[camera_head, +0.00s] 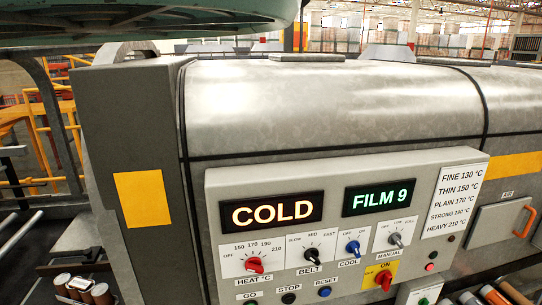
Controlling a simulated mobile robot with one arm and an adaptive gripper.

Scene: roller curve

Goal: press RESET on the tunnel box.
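The tunnel box (330,105) is a long grey metal housing filling most of the head view. Its control panel (345,215) faces me at lower centre. The RESET button (325,292) is small, round and blue, under its RESET label near the panel's bottom edge. A dark STOP button (288,298) sits just left of it. The GO label is farther left, its button cut off by the frame's lower edge. My gripper is not in view.
Red HEAT (254,265), black BELT (312,255), blue COOL (353,247) and grey MANUAL (396,239) knobs sit above the buttons. A red ON switch (384,278) on yellow lies right of RESET. Capped cylinders (102,293) stand at lower left. A pale green shape (150,20) crosses the top.

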